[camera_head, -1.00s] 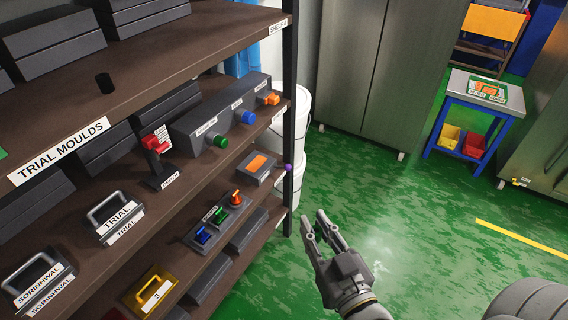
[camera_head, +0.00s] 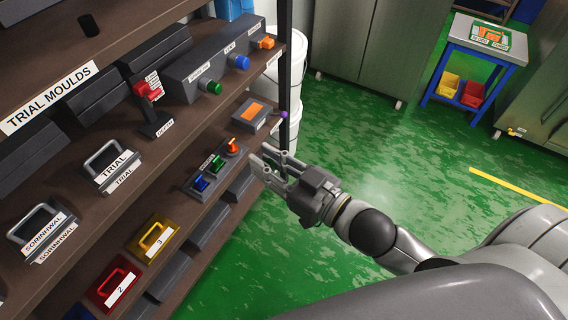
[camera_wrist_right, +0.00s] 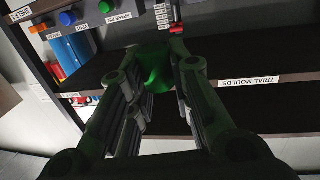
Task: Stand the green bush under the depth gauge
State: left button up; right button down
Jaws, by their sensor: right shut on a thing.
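My right gripper (camera_head: 268,165) is in front of the shelf's outer edge, beside a small dark block with blue, green and orange levers. In the right wrist view its fingers (camera_wrist_right: 156,82) are shut on a green piece, which I take as the green bush (camera_wrist_right: 153,66). The head view does not show the bush clearly. The depth gauge (camera_head: 147,91), with a red head over a dark base (camera_head: 157,126), stands on the shelf to the left of the gripper, apart from it. Its red part also shows in the right wrist view (camera_wrist_right: 177,28). My left gripper is not in view.
A long dark box (camera_head: 205,68) with green, blue and orange knobs stands behind the gauge. The lever block (camera_head: 216,170) and yellow (camera_head: 153,238) and red (camera_head: 112,281) handled blocks sit lower. The shelf post (camera_head: 284,60) is near the gripper.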

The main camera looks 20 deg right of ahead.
jog(key=w+a+r+n+g+y, duration=0.2)
jog(key=w+a+n+g+y, duration=0.2)
jog(key=a, duration=0.5)
jog(key=shift+w+r+n+g+y, duration=0.2)
jog(key=shift+r+n+g+y, duration=0.15)
jog(key=shift+n+g+y, duration=1.05)
jog(key=shift+a+g, duration=0.1)
jog(key=shift+g, duration=0.3)
jog(key=shift+n+g+y, duration=0.3)
jog(key=shift+n, duration=0.1)
jog(key=shift+s+d+n+g+y, duration=0.15)
jog(key=shift+d+n+g+y, duration=0.1)
jog(key=shift+d+n+g, duration=0.55)
jog(key=shift+s+d+n+g+y, duration=0.25)
jog(key=shift+n+g, duration=0.2)
jog(key=shift+g, duration=0.7)
jog(key=shift+s+d+n+g+y, duration=0.1)
jog(key=shift+d+n+g+y, duration=0.2)
jog(key=shift+d+n+g, duration=0.45)
jog(key=shift+a, duration=0.3)
